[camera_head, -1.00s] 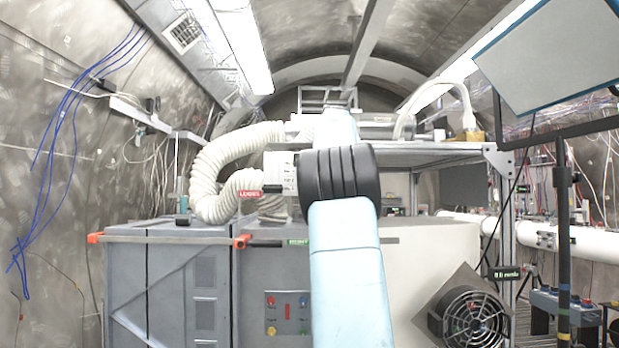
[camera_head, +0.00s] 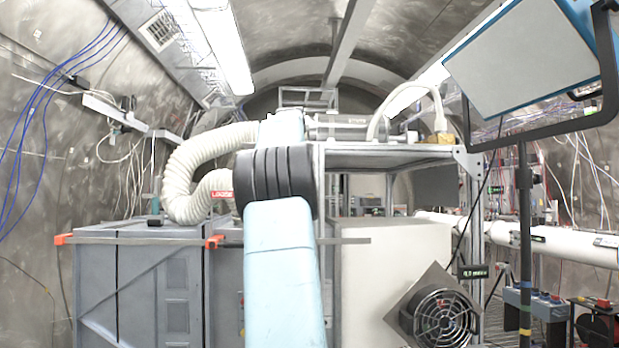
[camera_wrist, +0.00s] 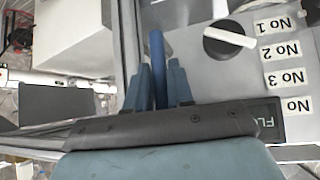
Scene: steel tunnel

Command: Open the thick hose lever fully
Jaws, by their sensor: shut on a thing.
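My gripper (camera_wrist: 158,85) is in the wrist view, its two blue-grey fingers closed on a narrow blue bar (camera_wrist: 156,58), which looks like a lever handle. The bar stands between the fingers and reaches past their tips; its base is hidden. In the head view my arm hides the gripper and the lever. The thick white ribbed hose (camera_head: 184,172) curves down on the left of my arm, and its end near the red label is partly hidden by my arm.
The wrist view shows a grey panel with a round dark knob (camera_wrist: 222,42) with a white bar, beside several numbered labels. A metal shelf (camera_head: 385,158), a grey cabinet (camera_head: 135,265) and a fan (camera_head: 440,318) are in the head view. A lamp panel (camera_head: 530,60) hangs at upper right.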

